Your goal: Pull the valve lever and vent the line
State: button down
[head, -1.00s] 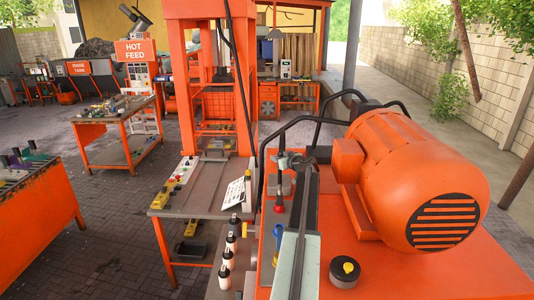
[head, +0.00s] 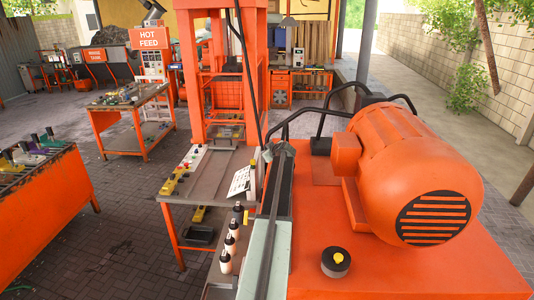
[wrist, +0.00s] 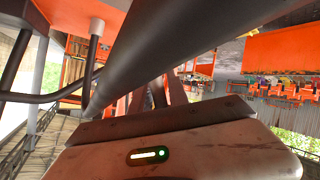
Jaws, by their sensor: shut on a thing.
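My gripper (head: 278,152) is at the far end of my arm in the head view, over the left edge of the orange bench with the motor. It is small there and its jaws are mostly hidden by my arm. The valve lever cannot be made out clearly in the head view; my arm covers that part of the bench edge. In the wrist view, my gripper's pale body with a green light fills the bottom, and a thick dark bar crosses close in front. The jaws' contact with the lever is not clearly visible.
An orange motor (head: 412,180) stands right of my arm on the orange bench (head: 430,275), with a black knob with a yellow top (head: 336,262). White bottles (head: 229,245) stand to the left. An orange press (head: 187,75) and paved floor (head: 120,215) lie beyond.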

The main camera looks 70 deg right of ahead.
jog(key=shift+w+a, duration=0.1)
jog(key=shift+w, duration=0.2)
jog(key=c, duration=1.4)
grip_release()
jog(key=shift+c, duration=0.2)
jog(key=shift+s+r, duration=0.1)
jog(key=shift+s, duration=0.2)
jog(key=p+v, duration=0.3)
jog(key=v, duration=0.4)
jog(key=shift+s+a+r, duration=0.15)
jog(key=shift+a, duration=0.2)
